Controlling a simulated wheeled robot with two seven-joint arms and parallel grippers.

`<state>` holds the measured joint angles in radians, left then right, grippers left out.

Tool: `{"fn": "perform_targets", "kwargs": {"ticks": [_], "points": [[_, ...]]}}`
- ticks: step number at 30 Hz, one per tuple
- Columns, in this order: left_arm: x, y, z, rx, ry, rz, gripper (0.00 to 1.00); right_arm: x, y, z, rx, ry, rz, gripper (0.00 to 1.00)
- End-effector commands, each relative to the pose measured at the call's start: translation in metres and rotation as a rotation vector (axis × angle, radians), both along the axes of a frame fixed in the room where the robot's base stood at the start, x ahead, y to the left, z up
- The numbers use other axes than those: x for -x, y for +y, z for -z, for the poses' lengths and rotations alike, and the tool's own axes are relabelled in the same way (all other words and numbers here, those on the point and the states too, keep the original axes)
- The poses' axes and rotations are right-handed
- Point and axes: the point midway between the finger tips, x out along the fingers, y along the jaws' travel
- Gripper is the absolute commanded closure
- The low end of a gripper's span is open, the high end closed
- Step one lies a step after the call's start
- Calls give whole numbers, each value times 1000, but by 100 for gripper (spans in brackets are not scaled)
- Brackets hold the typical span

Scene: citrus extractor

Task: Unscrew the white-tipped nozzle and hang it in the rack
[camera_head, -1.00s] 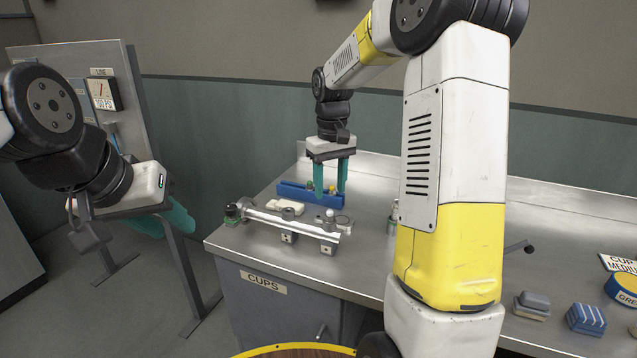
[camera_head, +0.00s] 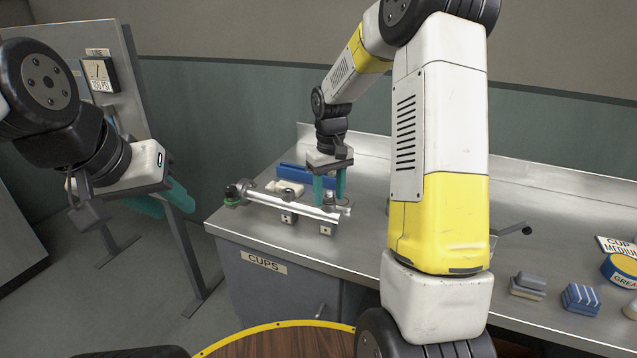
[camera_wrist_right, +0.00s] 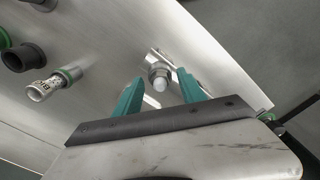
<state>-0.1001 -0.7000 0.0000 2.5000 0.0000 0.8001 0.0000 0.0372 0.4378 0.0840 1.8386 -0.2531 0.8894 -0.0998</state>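The white-tipped nozzle (camera_wrist_right: 159,80) sits at the end of a metal bar (camera_head: 292,207) on the bench. In the right wrist view it lies between the two teal fingers of my right gripper (camera_wrist_right: 161,76), with gaps on both sides. In the head view my right gripper (camera_head: 329,199) points down at the bar's right end, and its fingers partly hide the nozzle. My left gripper (camera_head: 166,206) hangs left of the bench, away from the bar; its finger gap is unclear. A blue block (camera_head: 291,171) lies behind the bar; I cannot tell if it is the rack.
A pale block (camera_head: 289,188) lies between bar and blue block. The right wrist view shows a black cylinder (camera_wrist_right: 22,57) and a green-ringed metal fitting (camera_wrist_right: 50,86) nearby. My right arm hides mid-bench.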

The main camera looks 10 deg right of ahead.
Motion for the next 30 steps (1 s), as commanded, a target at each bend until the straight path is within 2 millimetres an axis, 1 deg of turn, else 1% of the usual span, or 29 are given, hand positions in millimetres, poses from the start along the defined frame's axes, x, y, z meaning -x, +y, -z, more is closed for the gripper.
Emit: {"fn": "perform_targets", "kwargs": {"ticks": [1,7,8,9,10,11,19,22,26,30], "points": [[0,0,0,0,0,0,64,0,0,0,0,0,0,60],[0,0,0,0,0,0,64,0,0,0,0,-1,0,100],[0,0,0,0,0,0,64,0,0,0,0,-1,0,100],[0,0,0,0,0,0,64,0,0,0,0,-1,0,60],[0,0,0,0,0,0,64,0,0,-1,0,-1,0,54],[0,0,0,0,0,0,64,0,0,-1,0,-1,0,53],[0,0,0,0,0,0,64,0,0,-1,0,-1,0,53],[0,0,0,0,0,0,64,-1,0,-5,0,-2,0,53],[0,0,0,0,0,0,64,-1,0,-19,-1,-5,0,53],[0,0,0,0,0,0,64,-1,1,-42,-1,-6,1,53]]}}
